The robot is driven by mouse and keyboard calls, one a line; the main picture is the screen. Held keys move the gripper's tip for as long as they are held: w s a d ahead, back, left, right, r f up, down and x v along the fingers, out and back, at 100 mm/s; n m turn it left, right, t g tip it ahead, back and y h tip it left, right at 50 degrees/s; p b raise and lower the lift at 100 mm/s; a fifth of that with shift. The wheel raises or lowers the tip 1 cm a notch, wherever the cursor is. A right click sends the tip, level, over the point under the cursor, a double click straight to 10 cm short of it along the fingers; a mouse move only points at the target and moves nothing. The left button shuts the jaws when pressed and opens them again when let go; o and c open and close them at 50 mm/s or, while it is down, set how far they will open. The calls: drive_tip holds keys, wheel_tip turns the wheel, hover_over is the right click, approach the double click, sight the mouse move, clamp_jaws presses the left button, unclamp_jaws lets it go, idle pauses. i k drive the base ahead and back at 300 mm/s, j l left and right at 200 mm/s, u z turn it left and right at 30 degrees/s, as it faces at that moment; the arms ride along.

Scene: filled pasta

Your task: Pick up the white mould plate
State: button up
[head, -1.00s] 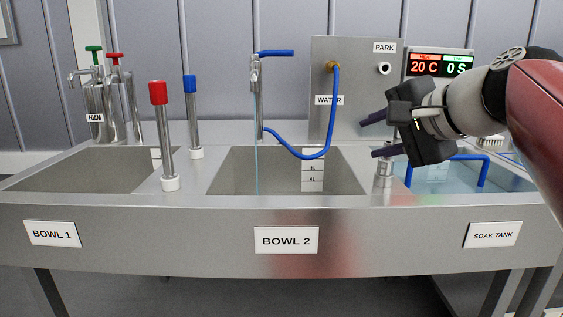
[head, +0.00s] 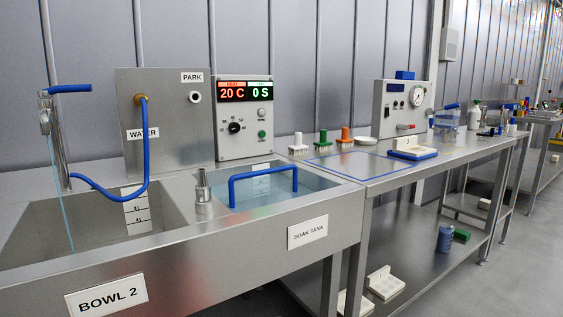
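Several white pieces could be the mould plate; I cannot tell which one is meant. A white plate with an upright part (head: 409,150) lies on a blue-edged base on the bench right of the sinks. Another white plate with an upright part and round marks (head: 384,284) lies on the lower shelf under that bench. A similar white piece (head: 350,302) is beside it, partly cut off by the bottom edge of the picture. My gripper is not in view now.
The soak tank (head: 270,188) holds water and a blue handle (head: 263,178). Brushes (head: 322,140) and a white dish (head: 366,141) stand at the back of the bench, near a gauge box (head: 403,105). A blue-outlined area (head: 355,165) is clear. Floor at right is free.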

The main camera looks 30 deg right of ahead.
sight(406, 145)
drive_tip(key=l+u, duration=0.1)
drive_tip(key=l, duration=0.45)
drive_tip(key=k+l, duration=0.15)
drive_tip(key=l, duration=0.4)
drive_tip(key=k+l+u, duration=0.15)
drive_tip(key=l, duration=0.4)
drive_tip(key=i, duration=0.05)
